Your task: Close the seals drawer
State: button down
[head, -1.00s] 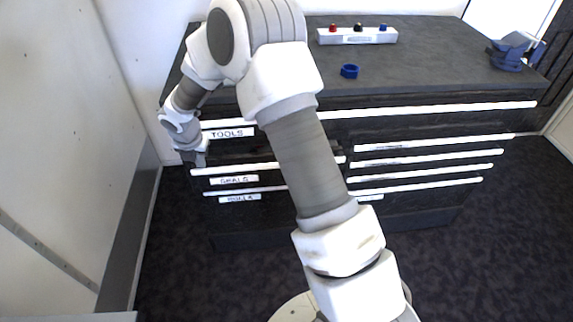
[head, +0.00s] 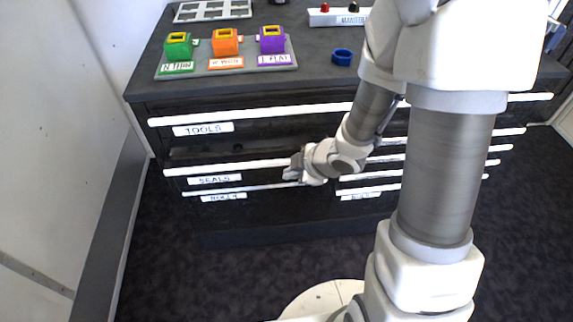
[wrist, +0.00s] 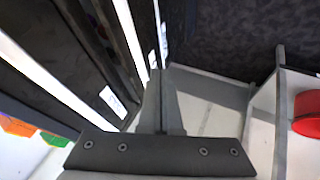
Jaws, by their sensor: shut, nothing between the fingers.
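The seals drawer (head: 230,167) is in the left bank of the dark cabinet, below the tools drawer. It has a white front edge and a "SEALS" label (head: 215,180). A dark recess shows above its edge, so it looks pulled out a little; how far I cannot tell. My gripper (head: 291,173) is shut and empty, in front of the cabinet near the right end of the seals drawer's edge. Whether it touches the drawer is unclear. In the wrist view the shut fingers (wrist: 160,100) point along the drawer fronts, with white edges and labels to their left.
The tools drawer (head: 250,113) is above and another labelled drawer (head: 223,197) below. Green, orange and purple blocks stand on a grey board (head: 225,68) on the cabinet top, near a blue ring (head: 342,57). The floor before the cabinet's left side is clear.

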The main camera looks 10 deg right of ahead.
jog(key=w+a+f+b, duration=0.3)
jog(key=w+f+b, duration=0.1)
jog(key=w+f, duration=0.4)
jog(key=shift+w+a, duration=0.3)
jog(key=shift+w, duration=0.1)
